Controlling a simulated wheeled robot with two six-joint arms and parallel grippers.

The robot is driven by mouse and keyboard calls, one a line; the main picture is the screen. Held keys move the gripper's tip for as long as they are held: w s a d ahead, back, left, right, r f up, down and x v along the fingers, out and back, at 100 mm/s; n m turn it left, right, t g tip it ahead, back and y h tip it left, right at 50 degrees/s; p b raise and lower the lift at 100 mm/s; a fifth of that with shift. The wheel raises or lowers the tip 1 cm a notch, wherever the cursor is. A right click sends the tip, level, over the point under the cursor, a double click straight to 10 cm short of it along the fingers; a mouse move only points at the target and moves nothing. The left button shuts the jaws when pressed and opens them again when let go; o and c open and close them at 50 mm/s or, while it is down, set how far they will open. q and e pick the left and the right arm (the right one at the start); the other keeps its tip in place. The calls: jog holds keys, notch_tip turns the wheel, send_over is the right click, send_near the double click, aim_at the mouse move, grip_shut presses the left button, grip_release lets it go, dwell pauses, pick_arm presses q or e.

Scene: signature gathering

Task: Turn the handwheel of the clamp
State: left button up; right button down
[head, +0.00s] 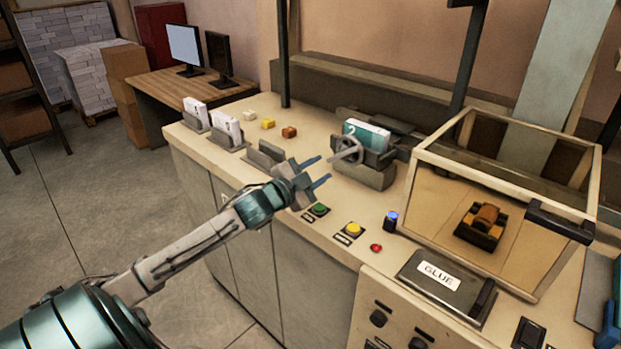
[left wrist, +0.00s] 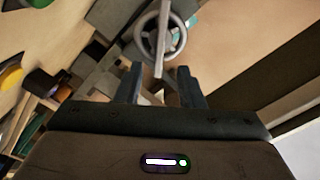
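The clamp (head: 363,172) is a grey block on the bench, with a teal and white booklet marked 2 (head: 367,135) standing in it. Its grey handwheel (head: 346,150) is on the side facing my left arm. My left gripper (head: 323,170) is open and empty, its two blue-grey fingers pointing toward the handwheel with a small gap. In the left wrist view the handwheel (left wrist: 160,37) is ahead of the open fingers (left wrist: 158,82), with a light bar crossing its middle. My right gripper is not in view.
Green (head: 319,209) and yellow (head: 354,229) buttons sit on the bench in front of the clamp. A glass-sided case (head: 487,260) and a GLUE lid (head: 443,278) are to the right. White booklets (head: 228,130) stand in holders to the left.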

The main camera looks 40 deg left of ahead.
pick_arm(q)
jog(key=shift+s+a, duration=0.1)
jog(key=shift+s, duration=1.1)
